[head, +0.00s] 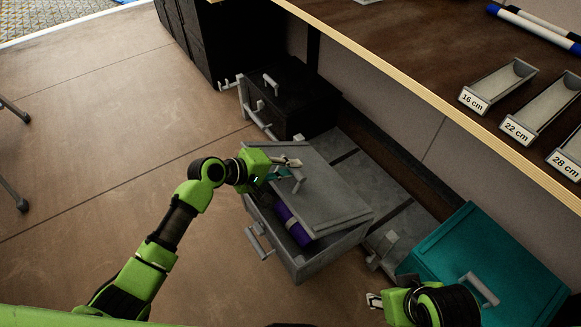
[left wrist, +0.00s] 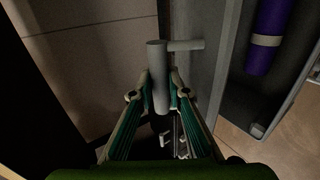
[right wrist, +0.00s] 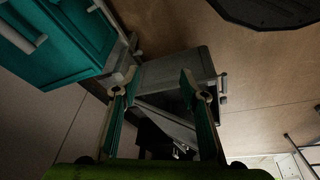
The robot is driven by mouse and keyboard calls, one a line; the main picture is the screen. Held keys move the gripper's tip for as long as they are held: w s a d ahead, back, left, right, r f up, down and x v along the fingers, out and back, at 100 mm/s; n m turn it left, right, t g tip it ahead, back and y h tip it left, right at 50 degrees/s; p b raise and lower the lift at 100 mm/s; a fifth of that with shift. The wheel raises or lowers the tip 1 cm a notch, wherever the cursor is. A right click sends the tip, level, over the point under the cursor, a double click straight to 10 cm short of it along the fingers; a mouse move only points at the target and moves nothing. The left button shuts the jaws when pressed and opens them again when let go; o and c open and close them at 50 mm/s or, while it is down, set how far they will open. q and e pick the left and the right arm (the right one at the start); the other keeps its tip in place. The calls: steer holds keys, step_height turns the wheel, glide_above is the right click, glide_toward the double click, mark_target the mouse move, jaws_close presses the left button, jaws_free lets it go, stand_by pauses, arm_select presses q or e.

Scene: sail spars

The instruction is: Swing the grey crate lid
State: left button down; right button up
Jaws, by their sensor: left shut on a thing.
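The grey crate (head: 309,262) stands on the floor in the middle of the head view. Its grey lid (head: 325,195) is raised and tilted, leaving a gap at the front. A purple roll with a pale band (head: 292,226) lies inside; it also shows in the left wrist view (left wrist: 268,38). My left gripper (head: 287,170) is at the lid's bar handle (head: 299,180). In the left wrist view its fingers are shut on the handle (left wrist: 157,75). My right gripper (right wrist: 154,88) is open and empty, low beside the teal crate.
A teal crate (head: 460,255) stands to the right, a black crate (head: 300,95) behind. A wooden worktop (head: 400,50) overhangs on the right, with trays labelled 16 cm (head: 497,88), 22 cm and 28 cm. The brown floor (head: 110,140) on the left is mostly clear.

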mark_target(281, 182)
arm_select(q)
steer(key=shift+s+a+f, duration=0.15)
steer(key=shift+a+f, duration=0.25)
steer(key=shift+s+a+f+b, duration=0.3)
steer(key=shift+a+f+b, duration=0.1)
steer(key=shift+f, duration=0.25)
steer(key=shift+s+a+f+b, duration=0.3)
steer(key=shift+a+f, duration=0.1)
steer(key=shift+f, duration=0.2)
steer(key=c, duration=1.8)
jaws_free()
steer(key=shift+c, duration=0.2)
arm_select(e)
steer(key=w+a+r+t, duration=0.2)
steer(key=w+t, duration=0.1)
steer(key=w, duration=0.3)
steer(key=shift+w+y, duration=0.4)
arm_select(q)
steer(key=shift+s, duration=0.1)
